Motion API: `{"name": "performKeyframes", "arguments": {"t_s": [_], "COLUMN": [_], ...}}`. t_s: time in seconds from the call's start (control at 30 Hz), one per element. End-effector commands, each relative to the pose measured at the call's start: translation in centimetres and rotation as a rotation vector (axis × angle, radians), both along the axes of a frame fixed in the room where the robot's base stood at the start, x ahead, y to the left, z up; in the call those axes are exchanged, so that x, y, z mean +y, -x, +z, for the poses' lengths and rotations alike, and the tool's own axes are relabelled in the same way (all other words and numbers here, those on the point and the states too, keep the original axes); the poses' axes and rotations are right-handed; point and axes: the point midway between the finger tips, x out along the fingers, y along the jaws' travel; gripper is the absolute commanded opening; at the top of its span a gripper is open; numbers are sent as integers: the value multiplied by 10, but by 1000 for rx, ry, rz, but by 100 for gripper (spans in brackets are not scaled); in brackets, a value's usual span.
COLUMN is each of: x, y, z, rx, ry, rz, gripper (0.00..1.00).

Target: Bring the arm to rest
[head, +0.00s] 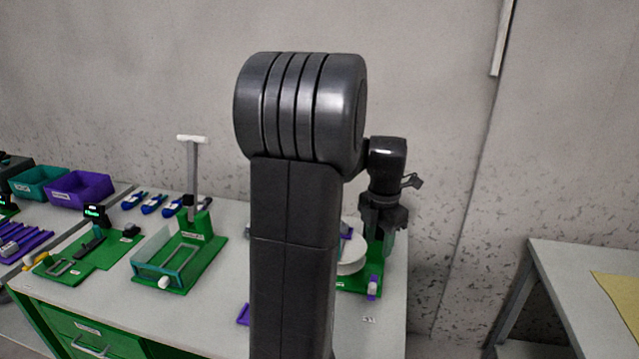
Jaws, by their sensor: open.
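My dark grey arm fills the middle of the head view, its upright link and round elbow joint standing in front of the workbench. My gripper (384,232) hangs pointing down at the right end of the bench, beyond the arm. Its jaws are open. It is over or beside a green fixture (362,282) with a white spool (350,258); I cannot tell whether it touches them. Part of the spool and fixture is hidden behind my arm. No blue cable can be made out.
The workbench (110,283) carries a green stand with a grey post (192,185), a green board with tools (92,250), several blue-handled items (152,204) and a purple bin (80,188). A second table (570,270) stands at right, with a gap between.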

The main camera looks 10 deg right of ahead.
Motion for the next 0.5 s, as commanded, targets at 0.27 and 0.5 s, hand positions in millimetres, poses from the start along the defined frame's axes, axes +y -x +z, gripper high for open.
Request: {"name": "performKeyframes", "arguments": {"t_s": [0.27,0.5], "x": [0,0], "y": [1,1], "z": [-26,-74], "rx": [4,5], "ry": [-2,-3], "rz": [0,0], "gripper": [42,42]}}
